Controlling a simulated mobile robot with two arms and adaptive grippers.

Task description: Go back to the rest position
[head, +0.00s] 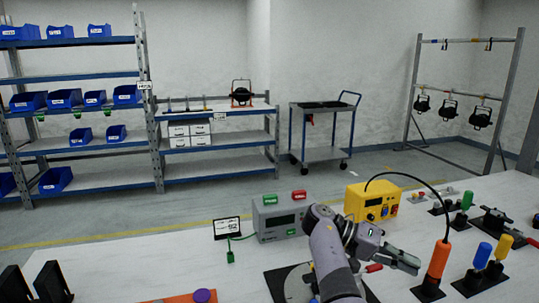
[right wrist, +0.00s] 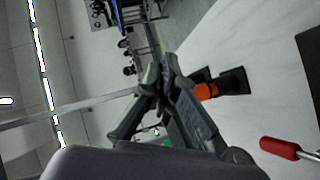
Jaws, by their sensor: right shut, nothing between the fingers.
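My right gripper (head: 412,264) is grey and shut, with nothing between its fingers. In the head view it is held above the right half of the white table (head: 130,262), left of an orange-handled tool (head: 438,262) standing in a black base. In the right wrist view the fingers (right wrist: 157,85) are together, and the orange tool (right wrist: 207,91) shows just beyond them. I cannot tell the exact gap between them. My left gripper does not show.
A grey tester box (head: 280,218) and a yellow box (head: 372,203) stand behind my right arm. Blue and yellow-handled tools (head: 482,256) stand at right. A red-handled tool (right wrist: 280,148) shows in the wrist view. Two black upright pieces (head: 52,283) stand at lower left.

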